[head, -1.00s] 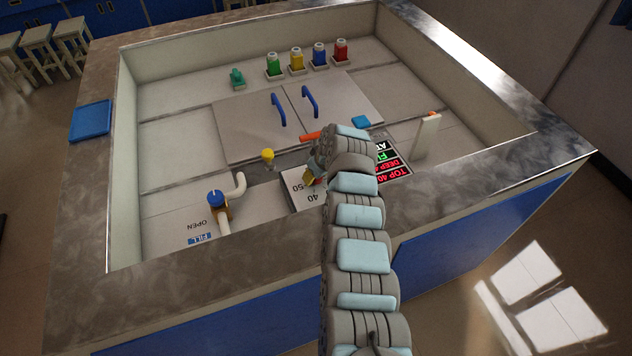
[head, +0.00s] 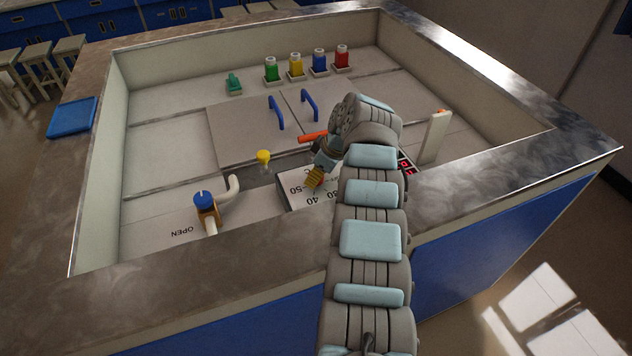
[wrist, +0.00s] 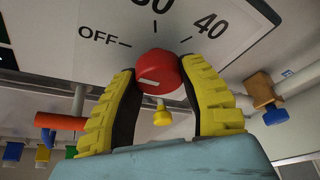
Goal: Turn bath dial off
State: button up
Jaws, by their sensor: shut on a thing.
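The bath dial (wrist: 160,70) is a round red knob with a short pale mark on its face, on a white panel. The panel's printed scale shows OFF to the left of the knob, 30 above it and 40 to the upper right in the wrist view. Which label the mark points to is unclear. My gripper (wrist: 160,95) has yellow ribbed fingers, one on each side of the knob, shut on it. In the head view my gripper (head: 316,178) is over the white dial panel (head: 291,187) and hides the knob.
A blue-topped tap (head: 204,200) stands left of the panel, a yellow knob (head: 263,158) behind it. An orange bar (head: 313,136) lies near my wrist. A white upright post (head: 436,137) stands to the right. Blue handles (head: 276,112) and several coloured bottles (head: 296,65) are farther back.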

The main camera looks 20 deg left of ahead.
jog(key=shift+f+n+b, duration=0.1)
jog(key=shift+n+b, duration=0.2)
jog(key=shift+b, duration=0.25)
jog(key=o, duration=1.2)
jog(key=v, duration=1.2)
jog(key=shift+w, duration=0.1)
